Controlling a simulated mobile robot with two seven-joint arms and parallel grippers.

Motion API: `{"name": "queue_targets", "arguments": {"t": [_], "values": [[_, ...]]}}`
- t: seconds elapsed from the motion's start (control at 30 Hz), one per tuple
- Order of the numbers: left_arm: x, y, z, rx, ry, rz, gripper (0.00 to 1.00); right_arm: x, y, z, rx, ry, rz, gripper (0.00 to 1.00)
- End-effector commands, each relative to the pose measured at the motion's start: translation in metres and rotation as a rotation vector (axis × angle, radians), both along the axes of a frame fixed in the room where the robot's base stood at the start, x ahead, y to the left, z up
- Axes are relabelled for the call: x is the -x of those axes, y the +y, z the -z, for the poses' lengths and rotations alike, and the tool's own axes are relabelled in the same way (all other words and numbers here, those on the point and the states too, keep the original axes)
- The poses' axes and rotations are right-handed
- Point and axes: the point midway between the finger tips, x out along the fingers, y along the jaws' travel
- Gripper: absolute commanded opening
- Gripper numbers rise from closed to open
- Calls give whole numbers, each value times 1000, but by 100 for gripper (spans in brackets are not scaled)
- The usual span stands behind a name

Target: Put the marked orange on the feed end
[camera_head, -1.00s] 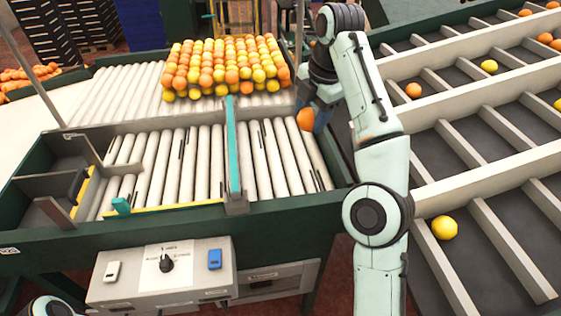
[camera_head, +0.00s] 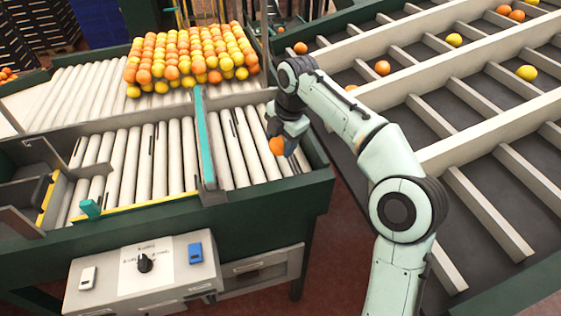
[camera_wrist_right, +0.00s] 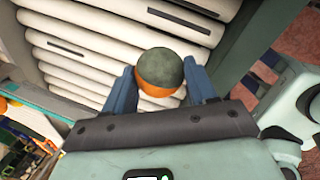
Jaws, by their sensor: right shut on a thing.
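My right gripper (camera_head: 285,143) is shut on an orange (camera_head: 277,146). In the right wrist view the orange (camera_wrist_right: 158,85) sits between two blue fingers, its upper part dark grey-green and its lower part orange. The gripper (camera_wrist_right: 160,88) and orange are over the right part of the roller bed (camera_head: 236,158), near its right edge. The height of the orange above the rollers is hard to tell. A teal divider bar (camera_head: 204,140) splits this bed from the rollers on its left (camera_head: 147,165). My left gripper is not in view.
A block of oranges and yellow fruit (camera_head: 190,58) lies on the rollers behind. Sloped, divided lanes (camera_head: 470,105) with scattered fruit are on the right. A control box (camera_head: 145,275) with a knob is at the front. The short rollers right of the divider are bare.

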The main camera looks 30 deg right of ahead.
Motion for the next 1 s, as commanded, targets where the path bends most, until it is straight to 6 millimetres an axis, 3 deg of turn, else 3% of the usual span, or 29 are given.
{"name": "queue_targets", "arguments": {"t": [0.03, 0.27, 0.53, 0.93, 0.97, 1.0], "values": [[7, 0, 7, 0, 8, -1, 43, 2, 0, 12, 0, 3, 0, 25], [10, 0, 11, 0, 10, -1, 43, 0, 0, 25, 1, -2, -1, 25], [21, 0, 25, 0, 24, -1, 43, 0, 0, 62, 0, 0, -1, 25], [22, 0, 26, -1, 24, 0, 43, 0, 0, 66, 1, -3, -2, 25], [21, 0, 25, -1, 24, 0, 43, 0, 0, 66, 1, -3, -2, 63], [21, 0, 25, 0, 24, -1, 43, 0, 0, 65, 1, -3, -2, 76]]}}
